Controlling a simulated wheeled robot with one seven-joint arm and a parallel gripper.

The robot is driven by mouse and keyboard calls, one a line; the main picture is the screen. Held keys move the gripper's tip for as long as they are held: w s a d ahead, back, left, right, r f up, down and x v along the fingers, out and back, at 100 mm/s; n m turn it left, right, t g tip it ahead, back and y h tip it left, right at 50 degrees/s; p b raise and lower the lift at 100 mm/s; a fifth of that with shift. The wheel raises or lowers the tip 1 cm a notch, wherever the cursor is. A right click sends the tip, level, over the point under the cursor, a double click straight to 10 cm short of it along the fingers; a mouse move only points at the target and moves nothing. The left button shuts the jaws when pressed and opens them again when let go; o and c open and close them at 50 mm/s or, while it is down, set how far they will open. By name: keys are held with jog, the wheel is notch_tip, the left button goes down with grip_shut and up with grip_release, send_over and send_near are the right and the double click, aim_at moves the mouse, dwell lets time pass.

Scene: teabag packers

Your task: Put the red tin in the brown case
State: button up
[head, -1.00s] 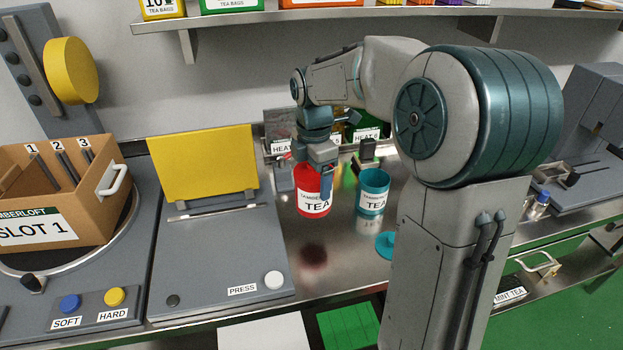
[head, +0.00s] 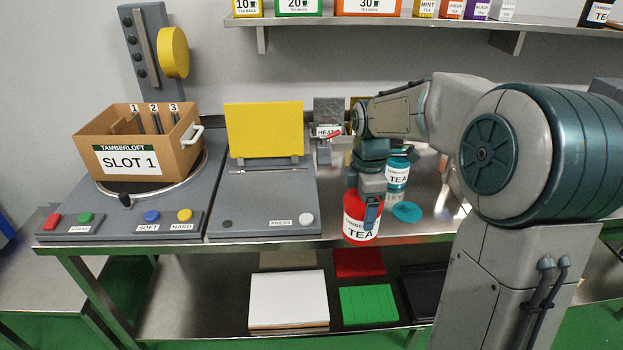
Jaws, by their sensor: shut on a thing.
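The red tin (head: 354,222) has a white label reading TEA. My gripper (head: 371,208) is shut on it and holds it upright, near the front edge of the steel bench. The brown case (head: 184,158) sits open on a round turntable at the left of the bench, well left of the tin. Its front label reads SLOT 1. Inside it are dark dividers numbered 1, 2 and 3, and a white handle is on its right side. The floor of the case is hidden.
A press with a raised yellow lid (head: 265,130) stands between the case and the tin. A teal tin (head: 397,172) and a teal lid (head: 407,212) are on the bench behind and right of the red tin. A yellow disc (head: 174,52) on a post rises behind the case.

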notch_tip(320, 180, down, 2)
jog(key=shift+f+m, duration=0.2)
jog(key=shift+m, duration=1)
notch_tip(320, 180, down, 14)
jog(key=m, duration=1.6)
jog(key=shift+s+d+f, duration=0.15)
jog(key=shift+s, duration=0.15)
